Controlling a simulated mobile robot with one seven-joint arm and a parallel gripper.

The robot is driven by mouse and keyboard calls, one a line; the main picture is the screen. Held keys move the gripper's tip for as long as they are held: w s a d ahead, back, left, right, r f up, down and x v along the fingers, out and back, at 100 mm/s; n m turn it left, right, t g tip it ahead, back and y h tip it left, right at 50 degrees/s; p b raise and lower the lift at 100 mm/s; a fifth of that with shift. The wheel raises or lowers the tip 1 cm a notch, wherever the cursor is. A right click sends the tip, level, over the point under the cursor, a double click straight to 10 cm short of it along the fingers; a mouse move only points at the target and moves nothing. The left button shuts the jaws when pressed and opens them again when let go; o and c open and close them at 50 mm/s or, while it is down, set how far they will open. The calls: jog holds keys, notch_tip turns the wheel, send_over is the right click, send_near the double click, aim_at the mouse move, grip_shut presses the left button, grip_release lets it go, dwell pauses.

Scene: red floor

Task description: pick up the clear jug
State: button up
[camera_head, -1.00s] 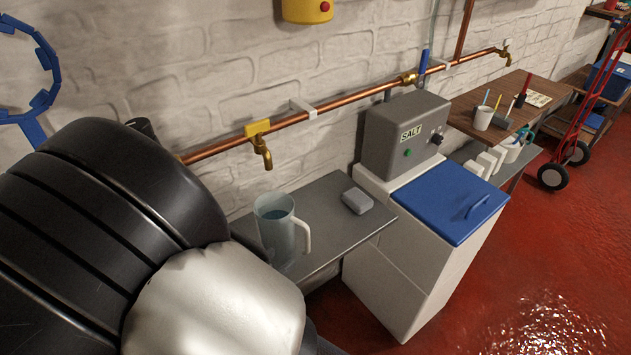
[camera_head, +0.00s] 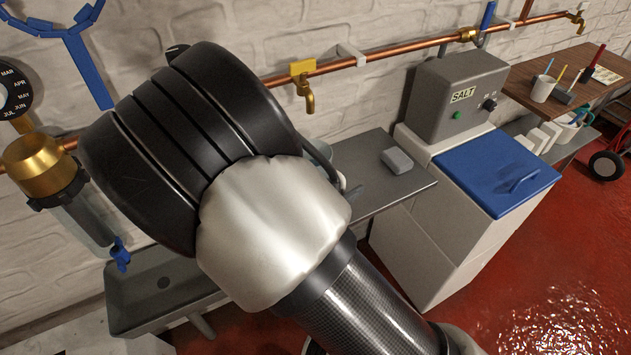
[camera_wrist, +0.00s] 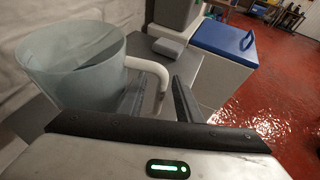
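The clear jug (camera_wrist: 78,78) fills the left of the wrist view. It looks upright, with a wide open rim, a bluish tint and a pale handle (camera_wrist: 150,68) on its right side. My gripper (camera_wrist: 158,88) is open, with one dark finger on each side of the handle in the picture. I cannot tell whether either finger touches it. In the head view my arm hides most of the jug, and only a sliver of the jug (camera_head: 318,154) shows beside it.
The grey shelf (camera_head: 365,160) holds a small grey block (camera_head: 397,161). A brass tap (camera_head: 306,92) on a copper pipe is above. A white cabinet with a blue lid (camera_head: 495,170) stands to the right. A grey sink (camera_head: 150,285) is at lower left.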

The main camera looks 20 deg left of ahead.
jog(key=shift+x, duration=1.2)
grip_shut()
dwell(0.4)
